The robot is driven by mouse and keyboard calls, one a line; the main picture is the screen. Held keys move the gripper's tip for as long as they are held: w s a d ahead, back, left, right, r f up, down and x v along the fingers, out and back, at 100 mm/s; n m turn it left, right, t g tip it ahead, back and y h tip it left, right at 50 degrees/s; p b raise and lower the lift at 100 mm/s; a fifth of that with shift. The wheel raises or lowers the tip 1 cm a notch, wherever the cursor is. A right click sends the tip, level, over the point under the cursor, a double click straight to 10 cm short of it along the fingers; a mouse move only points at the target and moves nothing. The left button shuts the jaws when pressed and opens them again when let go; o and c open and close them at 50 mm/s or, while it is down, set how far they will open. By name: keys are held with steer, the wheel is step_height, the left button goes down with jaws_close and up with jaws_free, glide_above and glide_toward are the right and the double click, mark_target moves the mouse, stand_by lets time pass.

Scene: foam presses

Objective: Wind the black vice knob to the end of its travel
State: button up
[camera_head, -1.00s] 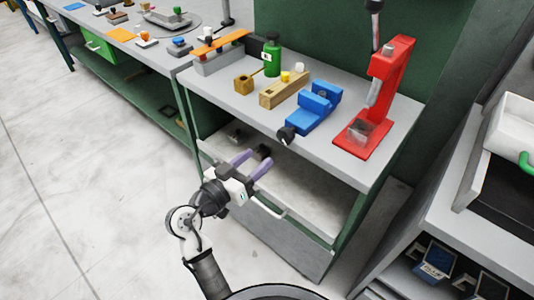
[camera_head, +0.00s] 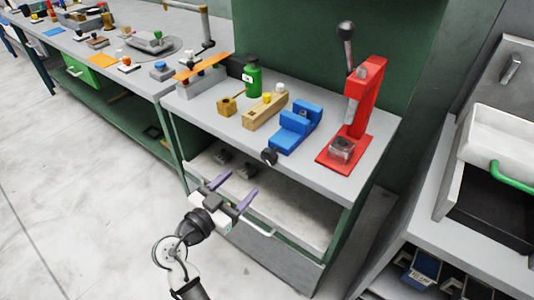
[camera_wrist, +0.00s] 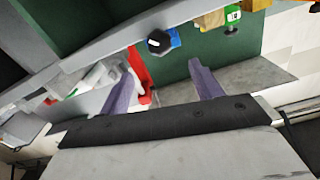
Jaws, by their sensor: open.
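The blue vice (camera_head: 293,128) sits on the grey bench top, near its front edge. Its black knob (camera_head: 269,157) sticks out over the front edge, towards me. My gripper (camera_head: 236,186) is open and empty. It is in front of the bench, lower than the top and to the left of the knob, well apart from it. In the wrist view the two purple fingers of my gripper (camera_wrist: 163,84) are spread wide with nothing between them. The black knob (camera_wrist: 158,41) shows there beyond the fingertips, with a blue part of the vice (camera_wrist: 175,38) beside it.
A red press (camera_head: 352,115) with a black-knobbed lever stands right of the vice. A wooden block (camera_head: 263,112) and a green bottle (camera_head: 252,78) stand left of it. Below the bench top (camera_head: 205,108) is an open shelf (camera_head: 290,204). The floor in front is clear.

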mark_target(266, 158)
steer(key=p+x, duration=0.5)
steer(key=x, duration=0.8)
steer(key=shift+w+d, duration=0.15)
steer(key=shift+w, duration=0.05)
steer(key=shift+c, duration=0.4)
steer(key=c, duration=0.9)
steer(key=shift+f+n+b, duration=0.15)
steer(key=shift+n+b, duration=0.3)
steer(key=shift+n, duration=1.15)
steer(key=o, duration=1)
